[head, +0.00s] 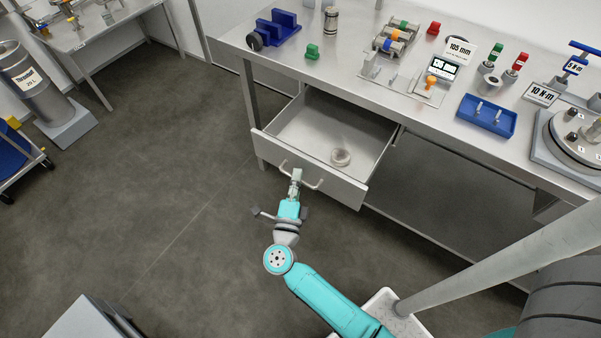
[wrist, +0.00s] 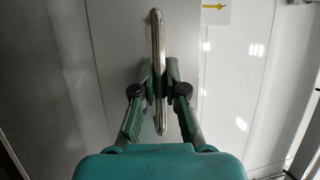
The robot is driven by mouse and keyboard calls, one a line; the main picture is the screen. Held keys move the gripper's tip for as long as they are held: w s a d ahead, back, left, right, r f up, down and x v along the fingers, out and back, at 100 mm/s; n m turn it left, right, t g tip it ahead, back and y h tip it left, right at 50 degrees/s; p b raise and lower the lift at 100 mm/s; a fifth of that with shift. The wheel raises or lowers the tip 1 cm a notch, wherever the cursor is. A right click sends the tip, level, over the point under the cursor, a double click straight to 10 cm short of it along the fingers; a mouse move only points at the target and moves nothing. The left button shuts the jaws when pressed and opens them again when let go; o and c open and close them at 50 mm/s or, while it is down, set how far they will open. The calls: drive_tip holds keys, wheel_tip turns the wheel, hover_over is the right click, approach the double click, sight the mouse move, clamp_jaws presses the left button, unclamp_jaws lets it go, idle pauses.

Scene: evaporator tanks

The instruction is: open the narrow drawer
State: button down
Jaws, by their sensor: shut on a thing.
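The handle also shows in the wrist view (wrist: 157,40), running up and down the picture. My gripper (head: 296,176) is at the middle of the handle. In the wrist view my gripper (wrist: 159,88) has its two fingers on either side of the bar, shut on it.
The workbench top (head: 340,60) holds several parts, a blue tray (head: 487,117) and a round fixture (head: 575,135). A table and a steel tank (head: 35,85) stand at the left. The floor (head: 170,170) left of the drawer is clear.

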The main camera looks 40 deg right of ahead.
drive_tip(key=c, duration=1.5)
unclamp_jaws()
drive_tip(key=shift+v, duration=6)
drive_tip(key=s+d+r+n+t+y, duration=0.3)
drive_tip(key=s+r+n+t+y, duration=0.45)
drive_tip(key=s+n, duration=0.4)
drive_tip(key=s+a+r+n+g+y, duration=0.1)
drive_tip(key=s+n+g+y, duration=0.1)
drive_tip(key=s+n, duration=0.3)
drive_tip(key=s+a+r+n+g+y, duration=0.1)
drive_tip(key=s+n+g+y, duration=0.1)
drive_tip(key=s+n, duration=0.3)
drive_tip(key=s+a+r+n+g+y, duration=0.1)
drive_tip(key=s+n+g+y, duration=0.1)
drive_tip(key=s+n, duration=0.3)
drive_tip(key=shift+s+a+y, duration=0.2)
drive_tip(key=shift+a+y, duration=0.1)
drive_tip(key=shift+y, duration=0.25)
